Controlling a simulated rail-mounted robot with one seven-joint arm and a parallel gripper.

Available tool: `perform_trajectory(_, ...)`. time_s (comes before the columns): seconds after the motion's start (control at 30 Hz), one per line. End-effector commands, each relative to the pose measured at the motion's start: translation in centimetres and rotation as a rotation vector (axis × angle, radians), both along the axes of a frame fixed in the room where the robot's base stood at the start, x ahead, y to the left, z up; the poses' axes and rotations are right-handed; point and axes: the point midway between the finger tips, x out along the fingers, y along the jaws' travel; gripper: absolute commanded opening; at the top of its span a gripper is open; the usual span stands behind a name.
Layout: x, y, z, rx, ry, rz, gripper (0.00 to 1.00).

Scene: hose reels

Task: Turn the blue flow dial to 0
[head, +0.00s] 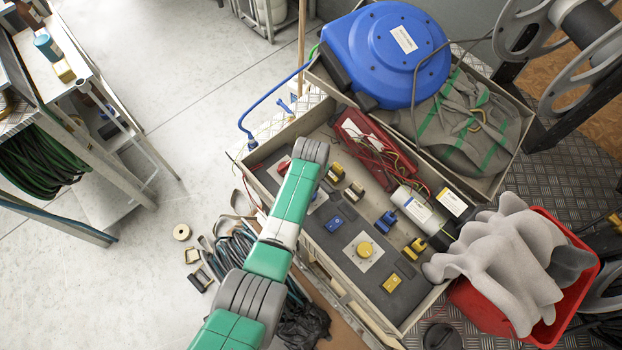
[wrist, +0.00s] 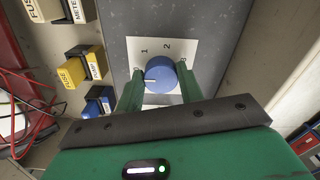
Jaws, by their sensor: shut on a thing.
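The blue flow dial (wrist: 161,73) sits on a white plate (wrist: 151,47) in the wrist view. The plate shows the numbers 1, 2 and 3 around the dial. I cannot make out a 0; the plate's left edge is partly covered by a finger. A short pale mark on the dial points left, below the 1. My gripper (wrist: 160,86) is shut on the dial, with one green finger on each side. In the head view my arm hides the dial and the gripper fingers.
A yellow dial (head: 365,249) on its own pale plate stands in the same open case. A yellow fuse block (wrist: 74,72) and a blue block (wrist: 92,107) lie left of the dial. A blue reel (head: 385,45) and a red tub (head: 575,292) flank the case.

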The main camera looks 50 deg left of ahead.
Motion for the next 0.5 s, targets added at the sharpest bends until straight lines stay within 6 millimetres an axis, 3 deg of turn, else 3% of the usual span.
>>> perform_trajectory(0.07,0.04,0.07,0.14,0.000,-0.001,0.002,0.14)
perform_trajectory(0.1,0.05,0.08,0.15,0.000,-0.001,0.002,0.41)
perform_trajectory(0.2,0.03,0.07,0.13,0.000,-0.001,0.001,0.59)
perform_trajectory(0.5,0.04,0.04,0.54,0.000,-0.001,0.000,0.59)
